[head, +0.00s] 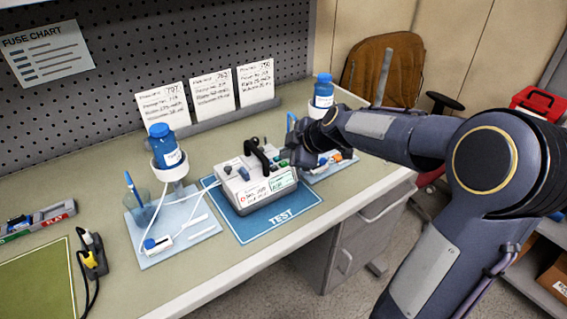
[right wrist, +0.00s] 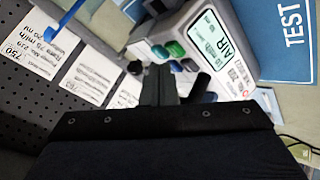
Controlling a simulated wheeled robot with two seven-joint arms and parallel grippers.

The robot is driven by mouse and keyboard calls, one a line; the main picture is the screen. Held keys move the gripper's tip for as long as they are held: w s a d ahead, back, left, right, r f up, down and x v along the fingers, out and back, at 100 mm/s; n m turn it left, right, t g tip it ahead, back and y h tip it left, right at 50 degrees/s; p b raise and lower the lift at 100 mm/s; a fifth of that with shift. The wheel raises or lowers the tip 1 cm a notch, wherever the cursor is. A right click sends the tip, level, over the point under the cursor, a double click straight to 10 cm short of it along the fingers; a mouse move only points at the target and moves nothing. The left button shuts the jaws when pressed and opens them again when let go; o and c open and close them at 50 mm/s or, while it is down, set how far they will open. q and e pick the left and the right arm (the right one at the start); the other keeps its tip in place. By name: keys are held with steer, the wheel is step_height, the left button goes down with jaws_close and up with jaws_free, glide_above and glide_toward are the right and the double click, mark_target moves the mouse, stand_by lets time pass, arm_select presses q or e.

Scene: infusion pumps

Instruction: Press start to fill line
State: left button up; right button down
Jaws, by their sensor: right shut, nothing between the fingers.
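A grey-white infusion pump (head: 252,202) with a black handle (head: 258,152) sits on the blue TEST mat (head: 302,221). My right gripper (head: 286,157) reaches in from the right and hangs just above the pump's back right side. In the wrist view its fingers (right wrist: 159,78) are together and empty, pointing at the pump's top. I cannot tell whether they touch it. My left gripper is out of view.
Blue bottles stand in white holders, left (head: 164,142) and right (head: 323,91). A pale blue tray (head: 205,228) left of the pump bears tubing and a white device. Cards (head: 163,106) line the pegboard. A cup (head: 138,207) stands at left.

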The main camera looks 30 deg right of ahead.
mark_target(287, 168)
steer(key=shift+f, duration=0.1)
stand_by(0.7)
steer(key=shift+f+b, duration=0.35)
steer(key=shift+b, duration=0.45)
steer(key=shift+f+b, duration=0.5)
steer(key=shift+b, duration=0.25)
stand_by(0.5)
stand_by(0.3)
steer(key=shift+r+p, duration=0.5)
steer(key=shift+r, duration=0.4)
step_height(287, 168, up, 5)
steer(key=p, duration=0.3)
steer(key=shift+s, duration=0.15)
stand_by(0.5)
